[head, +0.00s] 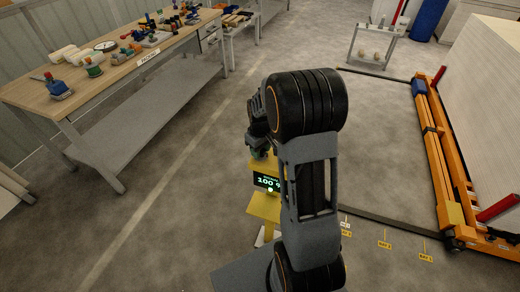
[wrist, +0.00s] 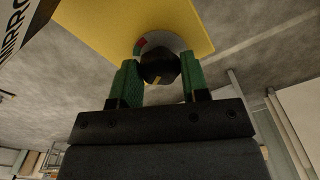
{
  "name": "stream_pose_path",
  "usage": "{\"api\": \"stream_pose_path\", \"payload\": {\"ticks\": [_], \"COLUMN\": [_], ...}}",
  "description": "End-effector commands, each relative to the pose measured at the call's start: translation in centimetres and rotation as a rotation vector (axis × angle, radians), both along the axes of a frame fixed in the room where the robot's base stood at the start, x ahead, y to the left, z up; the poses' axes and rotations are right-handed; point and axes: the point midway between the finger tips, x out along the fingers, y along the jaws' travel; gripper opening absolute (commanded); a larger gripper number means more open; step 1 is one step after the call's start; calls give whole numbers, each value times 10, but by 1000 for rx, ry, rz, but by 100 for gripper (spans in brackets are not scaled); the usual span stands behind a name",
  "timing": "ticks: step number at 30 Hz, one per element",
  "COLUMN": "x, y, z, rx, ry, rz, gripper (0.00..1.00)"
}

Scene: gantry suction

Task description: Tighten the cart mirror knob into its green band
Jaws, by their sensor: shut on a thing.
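The black mirror knob (wrist: 160,69) sits in front of a yellow panel (wrist: 105,25) in the wrist view. It bears a short yellow pointer mark on its near face. My gripper (wrist: 159,76) is shut on the knob, one green finger on each side. In the head view the yellow cart stand (head: 264,208) carries a dark display (head: 268,183) reading about 100 %. My arm hides the knob there.
A wooden workbench (head: 130,66) with tools and parts stands at the left. An orange gantry frame (head: 436,150) lies along the right, beside a large pale block (head: 490,90). Yellow floor tags (head: 385,245) lie at the lower right. The grey floor between is mostly clear.

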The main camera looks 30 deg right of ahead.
Motion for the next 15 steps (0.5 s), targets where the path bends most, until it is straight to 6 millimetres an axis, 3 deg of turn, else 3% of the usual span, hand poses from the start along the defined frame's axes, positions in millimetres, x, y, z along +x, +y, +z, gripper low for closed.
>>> {"api": "stream_pose_path", "payload": {"ticks": [8,15], "x": [0,0], "y": [0,0], "z": [0,0], "rx": [0,0], "ry": [0,-1], "rz": [-16,-133], "gripper": [18,18]}}
